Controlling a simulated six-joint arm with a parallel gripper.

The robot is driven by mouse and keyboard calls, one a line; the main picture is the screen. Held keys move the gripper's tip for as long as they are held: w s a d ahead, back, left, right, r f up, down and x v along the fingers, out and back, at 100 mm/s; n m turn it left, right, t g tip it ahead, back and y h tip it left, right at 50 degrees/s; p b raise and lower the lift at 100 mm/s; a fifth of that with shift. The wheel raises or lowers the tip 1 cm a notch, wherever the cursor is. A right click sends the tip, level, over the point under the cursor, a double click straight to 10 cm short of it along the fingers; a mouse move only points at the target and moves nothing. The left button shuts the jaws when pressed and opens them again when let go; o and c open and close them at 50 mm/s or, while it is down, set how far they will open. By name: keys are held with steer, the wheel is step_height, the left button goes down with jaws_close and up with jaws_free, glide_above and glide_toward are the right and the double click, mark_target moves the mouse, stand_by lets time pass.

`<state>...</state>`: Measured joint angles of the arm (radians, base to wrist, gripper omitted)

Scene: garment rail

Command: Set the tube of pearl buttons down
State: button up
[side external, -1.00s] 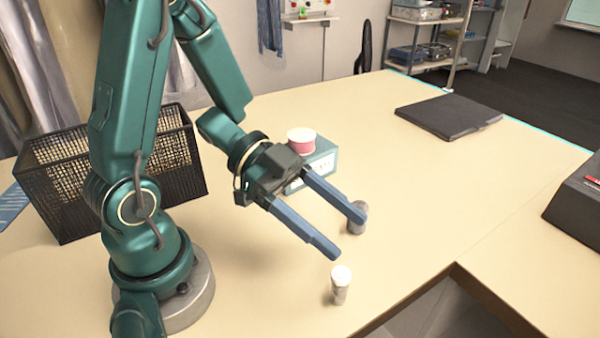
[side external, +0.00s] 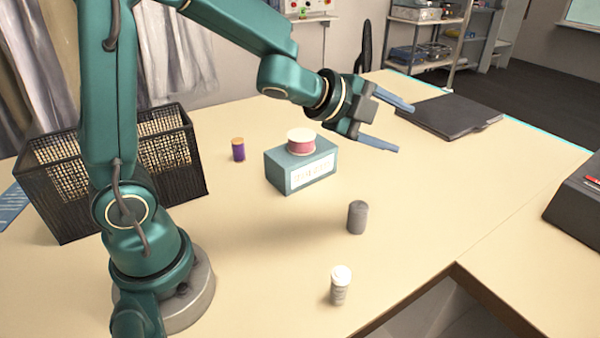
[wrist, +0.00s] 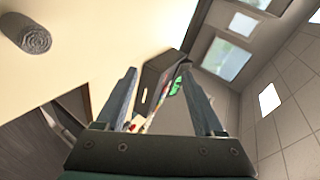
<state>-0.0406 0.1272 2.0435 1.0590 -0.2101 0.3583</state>
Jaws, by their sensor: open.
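The tube of pearl buttons, a small clear tube with a white cap (side external: 340,287), stands upright on the table near its front edge in the side view. Nothing touches it. My gripper (side external: 404,129) is open and empty, raised well away from the tube towards the back right. In the wrist view my gripper (wrist: 158,69) shows its two blue fingers apart with nothing between them. I cannot make out the tube in the wrist view.
A grey roll (side external: 357,217) stands behind the tube; it also shows in the wrist view (wrist: 28,33). A teal box (side external: 290,176) carries a pink spool (side external: 301,144). A purple spool (side external: 238,150), black wire basket (side external: 60,205), dark folder (side external: 450,115) and dark case (side external: 578,208) surround clear tabletop.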

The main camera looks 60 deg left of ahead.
steer(key=y, duration=0.2)
steer(key=m+g, duration=1.1)
steer(key=g, duration=0.1)
glide_above(340, 286)
steer(key=f, duration=0.8)
steer(key=a+f, duration=0.1)
steer(key=f, duration=0.2)
steer(key=shift+w+f, duration=0.15)
steer(key=shift+w, duration=0.25)
steer(key=shift+w+f, duration=0.1)
steer(key=shift+f, duration=2.9)
jaws_close()
